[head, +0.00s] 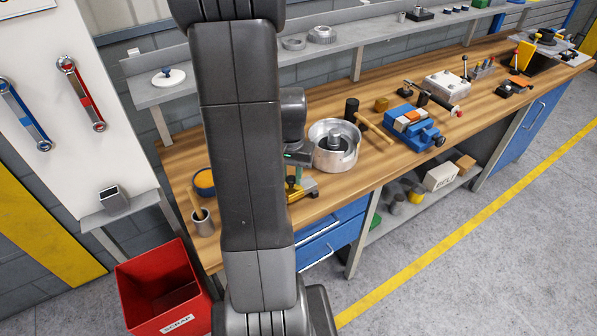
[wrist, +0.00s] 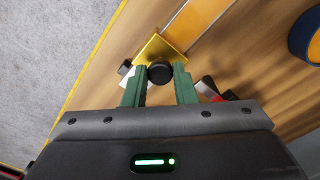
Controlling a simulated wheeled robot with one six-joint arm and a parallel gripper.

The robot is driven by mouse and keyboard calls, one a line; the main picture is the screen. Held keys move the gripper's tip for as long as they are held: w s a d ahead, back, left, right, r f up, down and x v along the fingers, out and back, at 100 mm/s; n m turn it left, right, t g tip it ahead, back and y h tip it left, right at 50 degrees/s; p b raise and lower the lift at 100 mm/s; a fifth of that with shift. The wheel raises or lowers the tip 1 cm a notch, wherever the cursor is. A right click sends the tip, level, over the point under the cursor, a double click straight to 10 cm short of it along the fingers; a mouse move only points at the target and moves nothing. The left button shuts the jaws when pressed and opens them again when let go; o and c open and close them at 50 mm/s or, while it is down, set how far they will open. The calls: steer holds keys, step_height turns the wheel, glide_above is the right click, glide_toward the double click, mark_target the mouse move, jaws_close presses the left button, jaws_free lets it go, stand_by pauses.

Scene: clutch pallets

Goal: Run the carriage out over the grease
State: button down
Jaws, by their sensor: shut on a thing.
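A brass-yellow carriage (wrist: 152,46) with a round black knob (wrist: 160,73) lies below me in the wrist view. The green fingers of my gripper (wrist: 159,80) are closed on the knob, one on each side. A flat amber strip (wrist: 197,24), which looks like the grease, runs from the carriage toward the top right, with a paler edge beside it. In the head view a yellow part of this slide (head: 295,193) shows just right of my arm. My arm hides the rest of it.
A blue-rimmed tin (wrist: 308,36) stands at the right in the wrist view. In the head view, a metal drum (head: 335,158), a mallet (head: 374,128) and a blue vise (head: 418,136) stand farther right. A red scrap bin (head: 160,285) is below the bench end.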

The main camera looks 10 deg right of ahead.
steer(key=s+a, duration=0.1)
steer(key=a, duration=0.2)
steer(key=s+a, duration=0.1)
steer(key=a, duration=0.2)
steer(key=s+a+b, duration=0.1)
steer(key=a, duration=0.2)
steer(key=shift+s+a, duration=0.2)
steer(key=shift+a, duration=0.15)
steer(key=c, duration=1.2)
jaws_free()
steer(key=shift+o, duration=0.2)
steer(key=shift+r, duration=0.1)
step_height(320, 180, up, 14)
steer(key=shift+b, duration=0.35)
steer(key=shift+f, duration=0.25)
